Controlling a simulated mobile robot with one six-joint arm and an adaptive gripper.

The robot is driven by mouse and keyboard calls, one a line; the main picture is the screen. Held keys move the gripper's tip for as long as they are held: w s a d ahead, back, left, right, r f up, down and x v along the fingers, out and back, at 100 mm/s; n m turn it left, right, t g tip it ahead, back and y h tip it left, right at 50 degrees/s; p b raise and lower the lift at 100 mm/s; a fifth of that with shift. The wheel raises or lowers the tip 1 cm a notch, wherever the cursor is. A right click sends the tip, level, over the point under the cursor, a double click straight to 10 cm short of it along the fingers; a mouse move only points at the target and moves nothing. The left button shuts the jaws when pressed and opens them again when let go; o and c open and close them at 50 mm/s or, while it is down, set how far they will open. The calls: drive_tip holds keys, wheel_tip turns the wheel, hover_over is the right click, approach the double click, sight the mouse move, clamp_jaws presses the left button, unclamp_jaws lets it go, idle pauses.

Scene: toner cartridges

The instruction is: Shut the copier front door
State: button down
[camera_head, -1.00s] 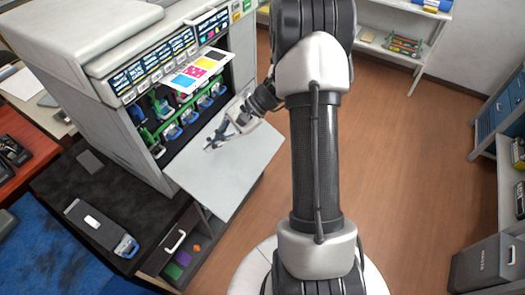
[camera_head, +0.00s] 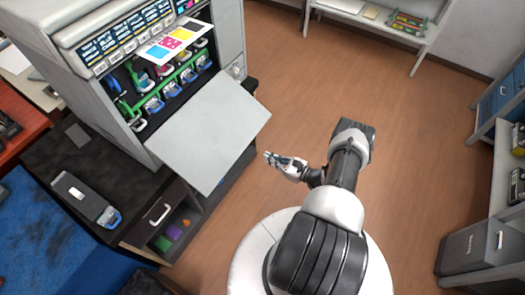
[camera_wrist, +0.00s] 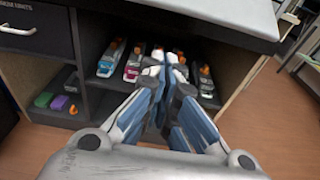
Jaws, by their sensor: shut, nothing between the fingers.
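The copier front door (camera_head: 210,135) is a pale grey panel folded down and open, sticking out from the copier (camera_head: 70,60). Its cartridge bay with blue and green handles (camera_head: 160,90) is exposed. My gripper (camera_head: 272,159) is just right of the door's outer edge in the head view, apart from it. In the wrist view, my gripper's fingers (camera_wrist: 170,62) are together and empty, pointing at the open cabinet below the copier. The door's edge (camera_wrist: 215,15) spans the top of that view, above the fingertips.
The cabinet shelf (camera_wrist: 110,100) holds several toner cartridges (camera_wrist: 133,65), and green and purple items lie at the left. A loose cartridge (camera_head: 85,200) lies on the dark surface at left. A color test sheet (camera_head: 172,40) hangs over the bay. Wooden floor (camera_head: 410,150) at right is clear.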

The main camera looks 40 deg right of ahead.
drive_tip(key=b+x, duration=0.2)
drive_tip(key=x, duration=0.8)
drive_tip(key=r, duration=0.1)
drive_tip(key=s+r, duration=0.1)
drive_tip(key=s+r+p, duration=0.1)
drive_tip(key=shift+s+d+r, duration=0.1)
drive_tip(key=shift+d+r, duration=0.15)
drive_tip(key=shift+d, duration=0.1)
